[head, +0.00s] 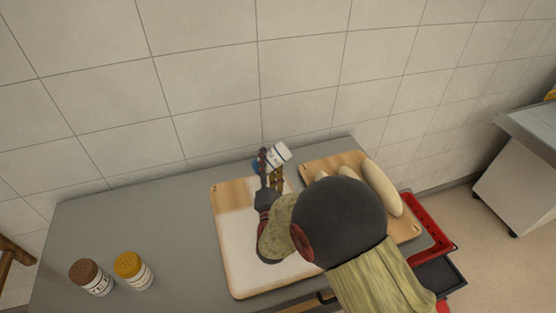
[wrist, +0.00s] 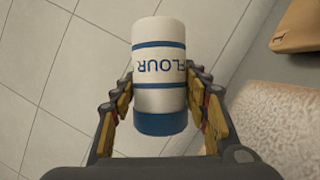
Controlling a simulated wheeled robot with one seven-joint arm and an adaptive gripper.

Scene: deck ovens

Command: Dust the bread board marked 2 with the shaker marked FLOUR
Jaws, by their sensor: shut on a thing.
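My gripper (head: 268,168) is shut on the FLOUR shaker (wrist: 158,60), a white cylinder with blue bands and a blue end. In the wrist view its lettering is upside down and its blue end is toward my gripper. In the head view the shaker (head: 279,153) is tilted, near the back edges of the boards. A wooden board (head: 237,284) with a white, flour-like layer over most of its top lies below my arm. A second board (head: 317,169) to its right bears pale loaves (head: 382,187).
A brown-lidded shaker (head: 90,276) and a yellow-lidded shaker (head: 134,270) stand at the left of the grey counter (head: 130,220). A tiled wall (head: 210,90) runs behind. A red tray (head: 432,222) is at the right. The counter's left part is otherwise clear.

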